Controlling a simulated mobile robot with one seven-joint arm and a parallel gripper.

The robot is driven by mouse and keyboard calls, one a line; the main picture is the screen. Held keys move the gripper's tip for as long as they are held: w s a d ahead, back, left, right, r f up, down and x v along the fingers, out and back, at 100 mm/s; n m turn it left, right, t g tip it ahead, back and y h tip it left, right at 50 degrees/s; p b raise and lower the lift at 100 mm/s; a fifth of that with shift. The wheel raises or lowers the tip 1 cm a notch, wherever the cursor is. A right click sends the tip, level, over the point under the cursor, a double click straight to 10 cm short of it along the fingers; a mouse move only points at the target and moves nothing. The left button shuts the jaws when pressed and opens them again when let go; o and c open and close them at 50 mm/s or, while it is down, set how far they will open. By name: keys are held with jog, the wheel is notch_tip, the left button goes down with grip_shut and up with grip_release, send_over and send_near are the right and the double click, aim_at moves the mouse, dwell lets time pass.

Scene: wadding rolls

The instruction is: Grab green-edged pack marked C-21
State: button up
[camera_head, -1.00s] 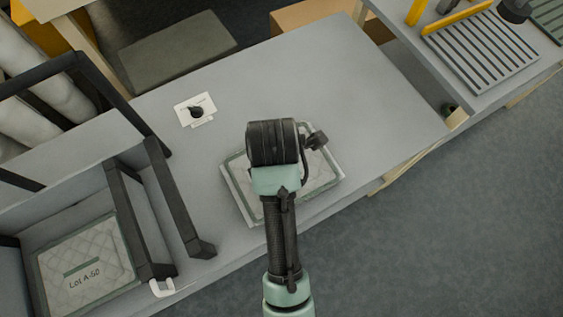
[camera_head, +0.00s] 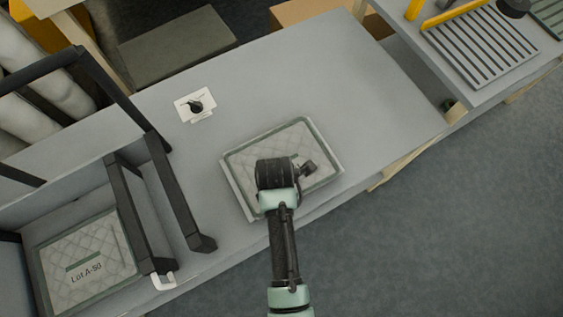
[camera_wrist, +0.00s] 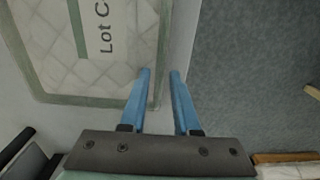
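A quilted white pack with a green edge (camera_head: 255,140) lies flat on the grey table near its front edge. The wrist view shows this pack (camera_wrist: 75,70) close up with a label reading "Lot C"; the rest of the label is cut off. My gripper (camera_wrist: 160,73) is open, its two blue fingers apart at the pack's right border. A pale strip of the border or table edge shows between them; I cannot tell whether they touch it. In the head view my dark wrist covers the fingers and part of the pack.
Another green-edged pack marked "Lot A-50" (camera_head: 85,262) lies at lower left beside a black frame (camera_head: 180,195). A white card with a black knob (camera_head: 195,105) sits behind the pack. The table's right part is clear. A slatted rack (camera_head: 480,45) stands at upper right.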

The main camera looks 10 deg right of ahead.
jog(key=shift+f, duration=0.5)
jog(key=shift+c, duration=0.2)
grip_shut()
jog(key=shift+r, duration=0.1)
